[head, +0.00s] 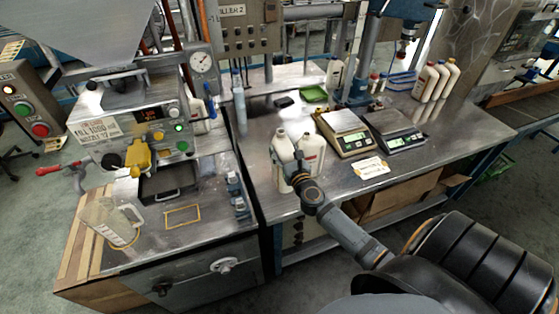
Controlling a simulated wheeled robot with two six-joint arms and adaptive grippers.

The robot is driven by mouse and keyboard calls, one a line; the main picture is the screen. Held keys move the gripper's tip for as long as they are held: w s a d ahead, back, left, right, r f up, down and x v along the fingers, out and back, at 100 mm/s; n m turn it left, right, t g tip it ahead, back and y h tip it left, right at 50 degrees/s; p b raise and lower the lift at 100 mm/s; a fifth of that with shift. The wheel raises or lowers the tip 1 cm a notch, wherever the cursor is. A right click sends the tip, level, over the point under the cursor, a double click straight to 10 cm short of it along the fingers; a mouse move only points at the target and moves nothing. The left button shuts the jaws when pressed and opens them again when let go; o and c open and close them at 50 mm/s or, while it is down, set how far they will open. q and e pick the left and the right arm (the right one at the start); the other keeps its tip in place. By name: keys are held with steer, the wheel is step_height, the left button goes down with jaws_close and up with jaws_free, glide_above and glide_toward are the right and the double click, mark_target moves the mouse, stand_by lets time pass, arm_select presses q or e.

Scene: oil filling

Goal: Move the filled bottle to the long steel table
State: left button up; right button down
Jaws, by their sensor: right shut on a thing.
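My right gripper (297,177) is shut on a white bottle (283,148) over the near left part of the long steel table (470,125). The bottle looks about upright. A second white bottle (313,148) with a reddish label stands close beside it on the right. I cannot tell whether the two touch. My left gripper is not in view.
Two scales, one pale (345,132) and one dark (396,130), stand right of the bottles, with a white card (371,167) in front. Several white bottles (435,80) stand at the back right. The filling machine (135,125) and a clear jug (108,220) are at left.

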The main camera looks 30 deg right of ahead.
step_height(320, 180, down, 6)
steer(key=w+b, duration=0.3)
stand_by(0.4)
steer(key=shift+s, duration=0.1)
steer(key=shift+b, duration=0.3)
steer(key=shift+f, duration=0.2)
steer(key=shift+c, duration=2.2)
jaws_free()
steer(key=shift+s, duration=0.1)
